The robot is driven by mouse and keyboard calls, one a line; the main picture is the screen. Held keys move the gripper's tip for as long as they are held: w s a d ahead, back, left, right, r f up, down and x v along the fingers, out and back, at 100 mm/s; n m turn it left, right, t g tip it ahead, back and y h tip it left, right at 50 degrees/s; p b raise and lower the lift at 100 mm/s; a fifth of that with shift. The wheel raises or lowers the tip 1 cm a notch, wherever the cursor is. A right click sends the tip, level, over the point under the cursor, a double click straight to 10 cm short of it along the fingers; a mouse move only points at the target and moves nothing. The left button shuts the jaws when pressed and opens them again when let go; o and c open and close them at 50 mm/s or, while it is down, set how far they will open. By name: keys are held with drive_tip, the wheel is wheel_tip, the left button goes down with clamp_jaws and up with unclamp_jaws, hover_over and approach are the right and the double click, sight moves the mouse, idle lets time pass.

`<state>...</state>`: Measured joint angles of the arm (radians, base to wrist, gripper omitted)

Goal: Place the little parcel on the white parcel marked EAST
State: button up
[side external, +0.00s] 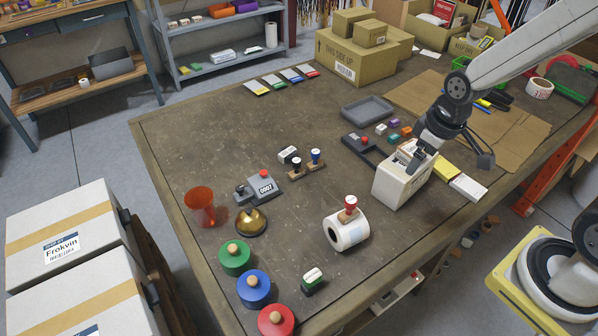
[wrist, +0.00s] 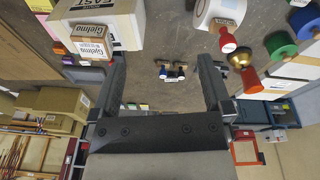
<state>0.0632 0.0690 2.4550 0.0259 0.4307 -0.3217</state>
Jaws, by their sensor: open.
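The white parcel (side external: 398,187) stands on the table at right of centre. In the wrist view the white parcel (wrist: 127,25) is at the upper left, with EAST printed on it near the top edge. The little parcel (wrist: 89,42), brown with a white Gjelmo label, lies against the white parcel in that view and appears to rest on it. In the side view it is mostly hidden by my gripper. My gripper (side external: 414,155) is just above the white parcel's top. In the wrist view my gripper (wrist: 163,64) is open, with nothing between its fingers and the little parcel outside them.
A white roll (side external: 346,230) with a red-topped stamp stands to the left of the white parcel. A grey tray (side external: 367,109) and small coloured blocks lie behind it. Yellow and white pads (side external: 468,188) are at its right.

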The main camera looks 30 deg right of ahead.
drive_tip(key=shift+s+a+f+m, duration=0.1)
drive_tip(key=shift+s+a+m, duration=0.35)
drive_tip(key=shift+s+m, duration=0.2)
drive_tip(key=shift+s+a+f+m, duration=0.1)
drive_tip(key=shift+s+a+m, duration=0.3)
drive_tip(key=shift+s+m, duration=0.25)
